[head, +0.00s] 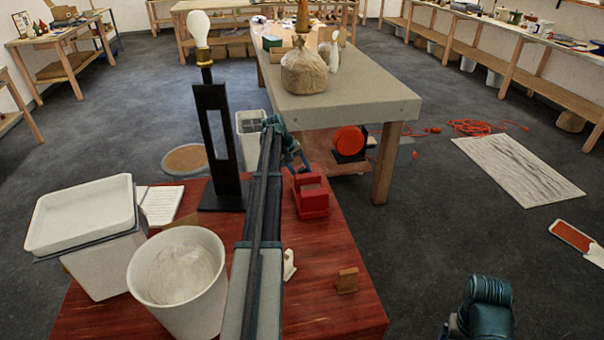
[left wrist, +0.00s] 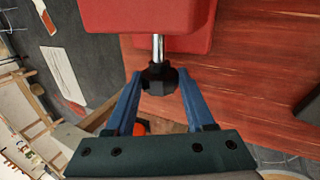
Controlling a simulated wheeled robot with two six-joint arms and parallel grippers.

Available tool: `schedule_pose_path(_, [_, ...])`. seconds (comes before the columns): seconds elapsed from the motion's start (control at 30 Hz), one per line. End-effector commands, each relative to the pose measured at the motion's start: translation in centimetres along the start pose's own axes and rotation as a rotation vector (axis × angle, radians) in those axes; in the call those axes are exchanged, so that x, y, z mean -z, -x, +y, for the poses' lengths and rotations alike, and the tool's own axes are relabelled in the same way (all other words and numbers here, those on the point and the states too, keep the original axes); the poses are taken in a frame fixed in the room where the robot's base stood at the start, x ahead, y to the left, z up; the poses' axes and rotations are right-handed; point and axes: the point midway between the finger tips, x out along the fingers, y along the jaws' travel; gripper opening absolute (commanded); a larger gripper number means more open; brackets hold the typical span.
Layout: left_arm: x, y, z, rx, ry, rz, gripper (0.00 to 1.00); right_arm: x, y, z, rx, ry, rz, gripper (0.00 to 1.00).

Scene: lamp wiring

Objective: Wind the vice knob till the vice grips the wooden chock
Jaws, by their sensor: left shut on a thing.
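The red vice (head: 312,203) stands on the red wooden bench top, near its far right edge. In the left wrist view, the red vice body (left wrist: 140,15) has a steel screw (left wrist: 158,47) ending in a black knob (left wrist: 159,76). My left gripper (head: 304,167) reaches over the bench to the vice's far side. Its two blue fingers (left wrist: 159,82) are shut on the knob from both sides. A small wooden block (head: 347,281), which looks like the chock, stands on the bench apart from the vice. I cannot make out any wood between the jaws.
A black lamp stand (head: 212,150) with a bulb rises left of my left arm. A white bucket (head: 178,282), a white tray (head: 82,213) and a small white piece (head: 289,264) are on the bench. A grey-topped table (head: 370,105) stands beyond the vice.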

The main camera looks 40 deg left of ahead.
Motion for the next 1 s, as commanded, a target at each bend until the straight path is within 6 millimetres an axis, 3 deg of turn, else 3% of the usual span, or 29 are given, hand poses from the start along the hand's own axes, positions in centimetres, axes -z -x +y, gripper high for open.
schedule_pose_path(0.53, [-0.18, 0.01, 0.03, -0.028, -0.002, -0.007, 0.00, 0.02, -0.24, -0.02, 0.000, 0.000, 0.000, 0.84])
schedule_pose_path(0.57, [-0.18, 0.01, 0.03, -0.028, -0.001, -0.007, 0.56, 0.01, -0.24, -0.02, 0.000, 0.000, 0.000, 0.84])
schedule_pose_path(0.7, [-0.15, 0.01, 0.02, -0.028, -0.001, -0.006, 0.81, 0.01, -0.23, -0.02, 0.000, 0.000, 0.000, 0.84])
schedule_pose_path(1.0, [-0.06, 0.06, -0.01, -0.028, -0.001, -0.004, 0.83, 0.01, -0.20, -0.02, 0.000, 0.000, 0.000, 0.84])
